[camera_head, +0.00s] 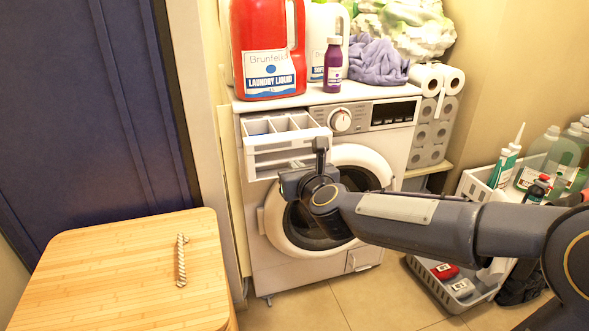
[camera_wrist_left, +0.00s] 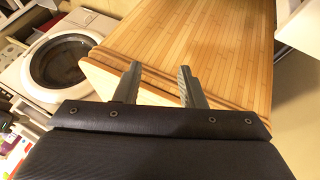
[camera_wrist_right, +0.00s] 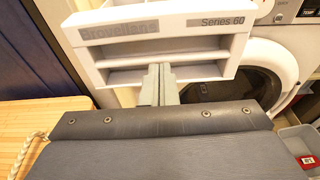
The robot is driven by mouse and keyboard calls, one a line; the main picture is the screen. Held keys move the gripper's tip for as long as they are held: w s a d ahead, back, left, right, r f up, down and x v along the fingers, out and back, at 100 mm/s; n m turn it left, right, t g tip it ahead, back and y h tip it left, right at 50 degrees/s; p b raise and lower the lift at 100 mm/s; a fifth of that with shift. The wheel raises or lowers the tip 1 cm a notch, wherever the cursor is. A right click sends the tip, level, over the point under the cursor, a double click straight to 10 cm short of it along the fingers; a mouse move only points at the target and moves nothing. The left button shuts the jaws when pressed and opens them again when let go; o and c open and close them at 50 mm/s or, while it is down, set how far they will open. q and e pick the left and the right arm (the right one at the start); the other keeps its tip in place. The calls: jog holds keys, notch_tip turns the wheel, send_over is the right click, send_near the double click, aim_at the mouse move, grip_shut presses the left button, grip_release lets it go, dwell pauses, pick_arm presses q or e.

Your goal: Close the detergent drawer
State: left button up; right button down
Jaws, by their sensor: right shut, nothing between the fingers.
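The detergent drawer (camera_head: 284,139) sticks out, open, from the upper left of the white washer (camera_head: 377,145); its compartments show from above. In the right wrist view its front panel (camera_wrist_right: 163,48) fills the top. My right gripper (camera_head: 321,146) is shut and empty. Its fingertips (camera_wrist_right: 159,72) are at the lower middle of the drawer front; I cannot tell if they touch it. My left gripper (camera_wrist_left: 158,78) shows only in the left wrist view. It is open and empty, with its fingers apart in front of the wooden table's edge.
A red laundry jug (camera_head: 268,75), a purple bottle (camera_head: 333,66) and cloths stand on the washer. A wooden table (camera_head: 120,275) with a rope piece (camera_head: 181,260) is at left. Paper rolls (camera_head: 430,120) and a bottle rack (camera_head: 475,186) are at right. The washer's round door (camera_head: 362,160) is below the drawer.

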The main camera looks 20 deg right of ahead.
pick_arm(q)
jog(key=shift+f, duration=0.1)
pick_arm(e)
jog(key=shift+w+f, duration=0.15)
jog(key=shift+w, duration=0.7)
